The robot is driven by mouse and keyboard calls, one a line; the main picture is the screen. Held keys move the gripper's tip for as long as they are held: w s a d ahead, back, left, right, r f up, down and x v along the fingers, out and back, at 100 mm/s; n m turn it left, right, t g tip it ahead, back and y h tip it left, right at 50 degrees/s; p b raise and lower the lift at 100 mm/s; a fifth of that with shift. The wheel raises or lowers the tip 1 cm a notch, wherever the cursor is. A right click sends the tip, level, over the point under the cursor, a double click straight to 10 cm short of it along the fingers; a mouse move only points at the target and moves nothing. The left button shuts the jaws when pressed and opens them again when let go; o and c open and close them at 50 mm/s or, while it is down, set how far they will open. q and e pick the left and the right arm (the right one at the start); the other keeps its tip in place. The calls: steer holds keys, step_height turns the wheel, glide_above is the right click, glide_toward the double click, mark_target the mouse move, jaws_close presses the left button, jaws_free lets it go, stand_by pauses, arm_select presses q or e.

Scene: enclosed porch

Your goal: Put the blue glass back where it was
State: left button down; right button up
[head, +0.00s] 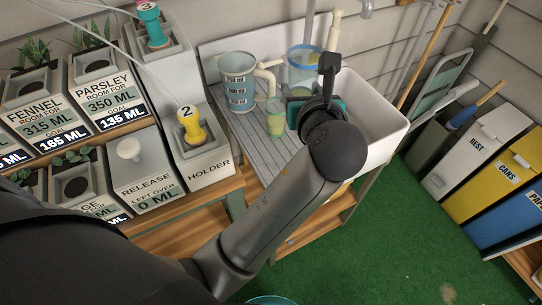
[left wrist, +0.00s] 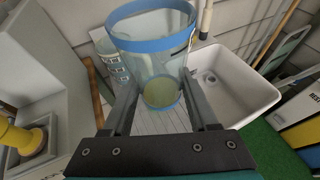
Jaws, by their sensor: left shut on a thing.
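The blue glass (head: 304,57) is clear with a blue rim and stands upright over the far side of the ribbed drainboard (head: 246,130). Something yellowish shows at its bottom. My left gripper (head: 302,91) is shut on it. In the left wrist view the blue glass (left wrist: 150,55) is between the two fingers of my left gripper (left wrist: 161,92). I cannot tell whether its base touches the drainboard. My right gripper is not in view.
A grey-blue jug (head: 238,93) and a small green glass (head: 275,117) stand on the drainboard. The white sink basin (head: 380,115) lies to the right.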

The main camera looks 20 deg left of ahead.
arm_select(q)
steer(key=shift+a+f, duration=0.1)
steer(key=shift+f, duration=0.1)
step_height(320, 180, down, 15)
steer(key=b, duration=0.6)
steer(key=shift+w, duration=0.1)
step_height(320, 180, down, 5)
steer(key=b, duration=0.2)
steer(key=shift+b, duration=0.35)
steer(key=shift+r, duration=0.15)
steer(key=shift+c, duration=0.9)
jaws_free()
